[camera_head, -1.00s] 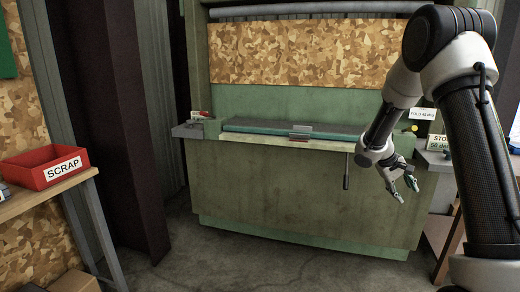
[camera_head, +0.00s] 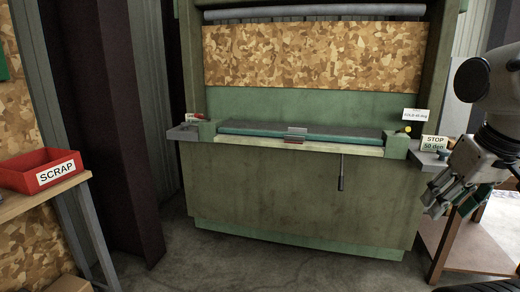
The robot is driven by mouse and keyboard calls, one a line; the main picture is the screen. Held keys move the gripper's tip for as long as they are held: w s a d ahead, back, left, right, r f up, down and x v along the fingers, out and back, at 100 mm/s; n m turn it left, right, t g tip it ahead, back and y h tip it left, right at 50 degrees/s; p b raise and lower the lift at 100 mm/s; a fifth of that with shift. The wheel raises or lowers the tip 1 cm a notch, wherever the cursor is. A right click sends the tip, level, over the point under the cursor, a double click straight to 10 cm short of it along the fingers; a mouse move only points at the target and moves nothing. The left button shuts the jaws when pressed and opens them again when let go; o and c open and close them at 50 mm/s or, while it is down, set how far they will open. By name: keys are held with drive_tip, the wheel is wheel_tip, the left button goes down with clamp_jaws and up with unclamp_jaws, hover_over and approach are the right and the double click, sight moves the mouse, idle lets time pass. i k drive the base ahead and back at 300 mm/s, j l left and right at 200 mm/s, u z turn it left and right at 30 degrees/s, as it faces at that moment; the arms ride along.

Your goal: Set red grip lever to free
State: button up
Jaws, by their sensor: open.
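A small red part (camera_head: 197,116), which may be the red grip lever, lies by a pale tag on the left end of the green machine (camera_head: 300,205). A dark-handled rod (camera_head: 341,180) hangs down the machine's front. My gripper (camera_head: 450,208) is open and empty at the right edge, pointing down, well apart from both red parts.
A red SCRAP bin (camera_head: 28,180) stands on a wooden bench at left. A STOP sign (camera_head: 434,143) stands on a grey shelf right of the machine. A wooden stand (camera_head: 460,240) is at lower right. The floor before the machine is clear.

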sight(200, 117)
drive_tip(key=i+l+u, duration=0.45)
drive_tip(key=i, duration=0.15)
drive_tip(key=i+l+u, duration=0.5)
drive_tip(key=i, duration=0.05)
